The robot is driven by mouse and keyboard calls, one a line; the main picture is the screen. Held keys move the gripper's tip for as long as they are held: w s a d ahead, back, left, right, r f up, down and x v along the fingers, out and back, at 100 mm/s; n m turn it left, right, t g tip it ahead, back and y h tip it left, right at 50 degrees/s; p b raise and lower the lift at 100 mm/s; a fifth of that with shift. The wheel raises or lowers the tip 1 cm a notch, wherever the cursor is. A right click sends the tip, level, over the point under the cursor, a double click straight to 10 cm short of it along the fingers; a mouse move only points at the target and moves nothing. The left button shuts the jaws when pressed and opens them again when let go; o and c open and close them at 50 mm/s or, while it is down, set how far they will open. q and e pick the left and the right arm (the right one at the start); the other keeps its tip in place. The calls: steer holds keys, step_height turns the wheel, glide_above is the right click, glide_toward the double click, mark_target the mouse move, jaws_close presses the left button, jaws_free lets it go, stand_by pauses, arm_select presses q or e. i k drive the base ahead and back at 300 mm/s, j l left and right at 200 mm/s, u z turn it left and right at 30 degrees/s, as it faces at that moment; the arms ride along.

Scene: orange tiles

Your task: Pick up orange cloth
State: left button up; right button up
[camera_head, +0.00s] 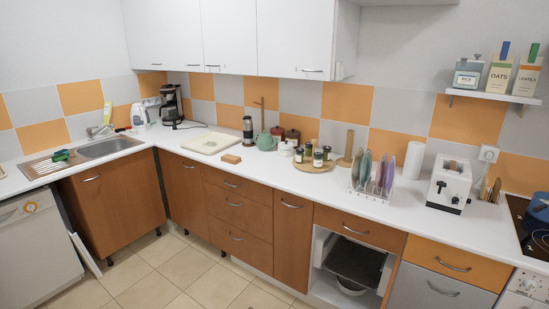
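I cannot make out an orange cloth for certain. A small red-orange thing (122,129) lies on the counter between the sink and the white kettle; it is too small to tell what it is. A green item (61,155) lies on the drainboard at the left. Neither of my grippers shows in the head view.
The white counter (280,172) runs along the back wall. It holds a coffee maker (171,103), a cutting board (212,143), a green teapot (265,141), jars on a round tray, a plate rack, and a toaster (449,184). An open cabinet (322,287) and tiled floor lie below.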

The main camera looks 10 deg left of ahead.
mark_target(234, 160)
steer(key=i+j+z, duration=0.65)
steer(key=z, duration=0.25)
steer(key=i+j+z, duration=0.1)
steer(key=j, duration=0.3)
steer(key=i+j+z, duration=0.1)
steer(key=j, duration=0.25)
steer(key=i+j+z, duration=0.15)
steer(key=j, duration=0.25)
steer(key=i+j, duration=0.1)
steer(key=j, duration=0.25)
steer(key=i+j, duration=0.15)
steer(key=j, duration=0.2)
steer(key=i+j, duration=0.1)
steer(key=j, duration=0.3)
steer(key=i+j+z, duration=0.1)
steer(key=j, duration=0.25)
steer(key=i+j, duration=0.15)
steer(key=j, duration=0.2)
steer(key=i+j, duration=0.1)
steer(key=j, duration=0.3)
